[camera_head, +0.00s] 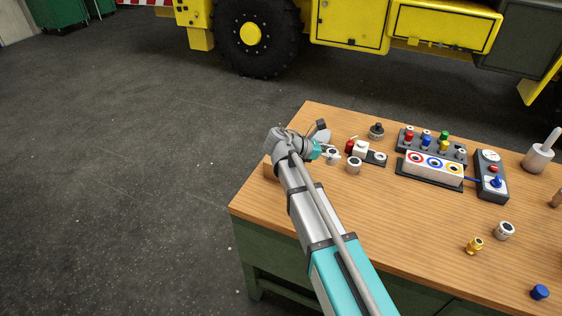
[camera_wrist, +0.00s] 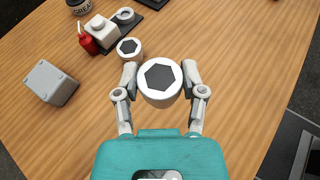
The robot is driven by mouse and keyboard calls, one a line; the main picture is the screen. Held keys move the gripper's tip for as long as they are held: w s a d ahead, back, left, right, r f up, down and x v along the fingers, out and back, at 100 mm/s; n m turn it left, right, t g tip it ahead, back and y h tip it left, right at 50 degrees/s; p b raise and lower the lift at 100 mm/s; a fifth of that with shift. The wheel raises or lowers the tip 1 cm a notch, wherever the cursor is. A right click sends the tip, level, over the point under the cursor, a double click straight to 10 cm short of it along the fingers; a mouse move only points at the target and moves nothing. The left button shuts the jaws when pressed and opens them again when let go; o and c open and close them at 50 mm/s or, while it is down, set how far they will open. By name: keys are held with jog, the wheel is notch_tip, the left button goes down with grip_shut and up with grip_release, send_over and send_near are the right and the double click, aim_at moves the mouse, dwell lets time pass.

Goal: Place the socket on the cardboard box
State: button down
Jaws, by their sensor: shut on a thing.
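My gripper (camera_wrist: 160,88) is shut on a white socket (camera_wrist: 160,80) with a dark hexagonal opening facing the camera. The socket is upright between the two fingertips, over the wooden table (camera_wrist: 240,60). In the head view my gripper (camera_head: 326,153) is near the table's far left part, with the held socket (camera_head: 333,156) at its tip. A brown, box-like shape (camera_head: 269,171) shows by the table's left edge, mostly hidden behind my arm. It may be the cardboard box, but I cannot tell. No cardboard box is clear in the wrist view.
A second white socket (camera_wrist: 129,48) stands just beyond the held one. A button panel (camera_head: 433,163) stands further right.

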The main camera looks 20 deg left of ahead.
jog(key=shift+s+a, duration=0.15)
jog(key=shift+a, duration=0.15)
jog(key=s+a+r+n+t+y+p, duration=0.2)
jog(key=s+a, duration=0.4)
jog(key=a, duration=0.3)
jog(key=s+a+r+n+t+y+p, duration=0.3)
jog(key=s+a+r+n+y+p, duration=0.1)
jog(key=a, duration=0.5)
jog(key=s+r+n+p, duration=0.1)
jog(key=s+r, duration=0.1)
jog(key=shift+s+a+n+t+y+p, duration=0.3)
jog(key=shift+s+a+y+p, duration=0.05)
jog(key=shift+a+y+p, duration=0.05)
jog(key=shift+f, duration=0.1)
jog(key=w+f+b, duration=0.2)
jog(key=w, duration=0.2)
jog(key=w+d+f+b, duration=0.1)
jog(key=w+f+b, duration=0.2)
jog(key=w, duration=0.1)
jog(key=w+f+b, duration=0.3)
jog(key=w, duration=0.1)
jog(key=shift+d, duration=0.15)
jog(key=shift+w+d+f+b, duration=0.1)
jog(key=shift+w+f+b, duration=0.35)
jog(key=shift+w+b, duration=0.1)
